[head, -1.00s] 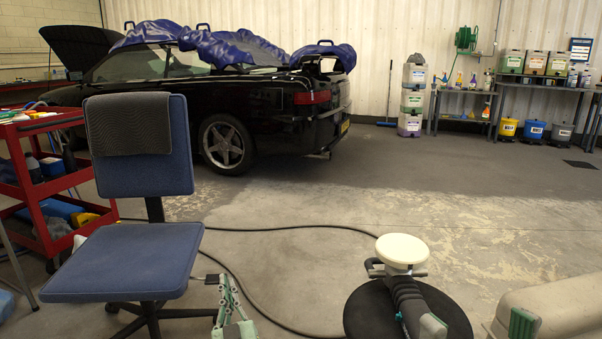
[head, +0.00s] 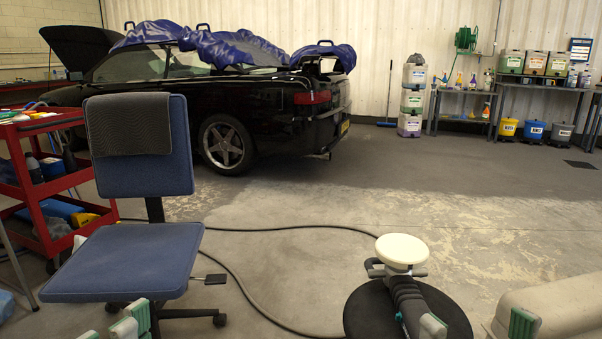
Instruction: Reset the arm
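The green and white parts of my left gripper (head: 128,323) show at the bottom edge, in front of the lower part of the blue chair (head: 125,262). Most of the gripper is cut off by the frame, so I cannot tell whether its fingers are apart or together. No held object shows there.
A polisher (head: 403,285) with a white pad rests on a black round seat (head: 368,311). A black cable (head: 262,305) loops over the floor. A red tool cart (head: 40,190) stands at left. A black convertible (head: 262,112) stands behind.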

